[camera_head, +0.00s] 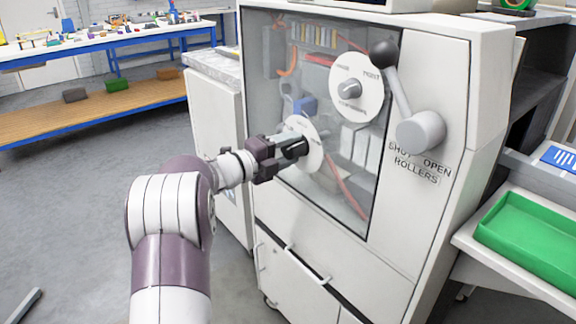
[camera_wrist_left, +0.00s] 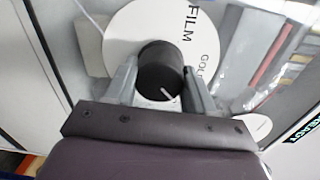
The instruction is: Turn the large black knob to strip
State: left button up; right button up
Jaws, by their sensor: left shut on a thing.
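The large black knob (camera_head: 297,149) sits on the lower round white dial (camera_head: 312,160) of the machine's clear front panel. My left gripper (camera_head: 284,148) is shut on it, coming from the left. In the left wrist view the black knob (camera_wrist_left: 160,68) is between my two grey fingers, one on each side. A short white mark shows on the knob's edge, towards the lower right in that view. The white dial (camera_wrist_left: 122,28) there reads "FILM" and part of "GOL". I cannot see a "strip" label; part of the dial is hidden. My right gripper is not in view.
A second white dial with a grey knob (camera_head: 348,89) is above. A lever with a black ball (camera_head: 384,53) stands at right, over the words "SHUT OPEN ROLLERS". A green tray (camera_head: 528,238) lies at the far right. A blue-framed workbench (camera_head: 110,42) stands at back left.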

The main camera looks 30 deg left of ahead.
pick_arm(q)
jog(key=shift+f+m+b, duration=0.2)
jog(key=shift+m+b, duration=1.2)
jog(key=shift+b, duration=0.3)
jog(key=o, duration=1)
jog(key=shift+r, duration=0.15)
jog(key=shift+o, duration=0.2)
jog(key=p+v, duration=0.1)
jog(key=v, duration=1.1)
jog(key=shift+s, duration=0.4)
